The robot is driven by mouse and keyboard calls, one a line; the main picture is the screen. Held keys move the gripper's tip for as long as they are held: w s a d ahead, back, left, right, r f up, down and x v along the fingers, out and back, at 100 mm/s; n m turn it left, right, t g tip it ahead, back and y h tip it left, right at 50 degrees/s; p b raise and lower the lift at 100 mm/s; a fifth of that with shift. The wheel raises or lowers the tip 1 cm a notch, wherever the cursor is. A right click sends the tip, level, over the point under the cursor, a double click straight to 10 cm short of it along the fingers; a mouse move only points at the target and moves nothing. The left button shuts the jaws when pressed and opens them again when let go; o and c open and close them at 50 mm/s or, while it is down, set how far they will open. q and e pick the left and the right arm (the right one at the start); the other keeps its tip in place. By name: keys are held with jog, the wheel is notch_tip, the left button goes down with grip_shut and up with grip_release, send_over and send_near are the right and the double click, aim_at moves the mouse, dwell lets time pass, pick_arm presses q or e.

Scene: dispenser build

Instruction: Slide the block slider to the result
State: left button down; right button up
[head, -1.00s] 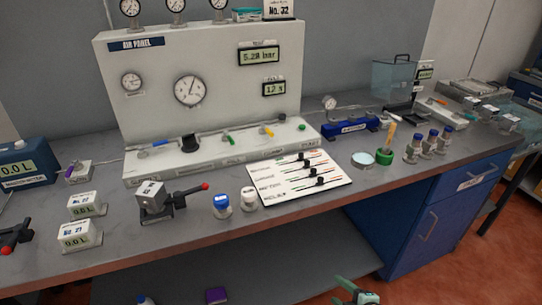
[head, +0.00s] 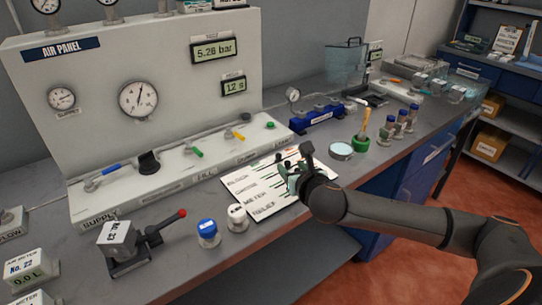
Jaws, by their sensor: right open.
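The white slider board (head: 248,197) lies on the bench in front of the air panel. It has several labelled rows, and the farthest label reads BLOCK. My right gripper (head: 289,165) is open over the right part of the board, its arm coming in from the right. The gripper covers most of the slider knobs, so I cannot tell exactly where the block slider knob stands or whether a finger touches it. My left gripper does not show.
The air panel (head: 180,75) stands behind, with a 5.28 bar display (head: 213,50). A blue-capped jar (head: 208,232), a white-capped jar (head: 237,217) and a red-tipped lever clamp (head: 135,245) stand left of the board. A green cup (head: 361,144) and round dish (head: 341,151) stand right.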

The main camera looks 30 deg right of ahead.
aim_at(279, 156)
jog(key=b+x, duration=0.1)
jog(key=x, duration=1)
jog(key=shift+w+d+f, duration=0.15)
jog(key=shift+w+f, duration=0.1)
jog(key=shift+f, duration=0.05)
jog(key=shift+c, duration=0.3)
grip_shut()
dwell(0.7)
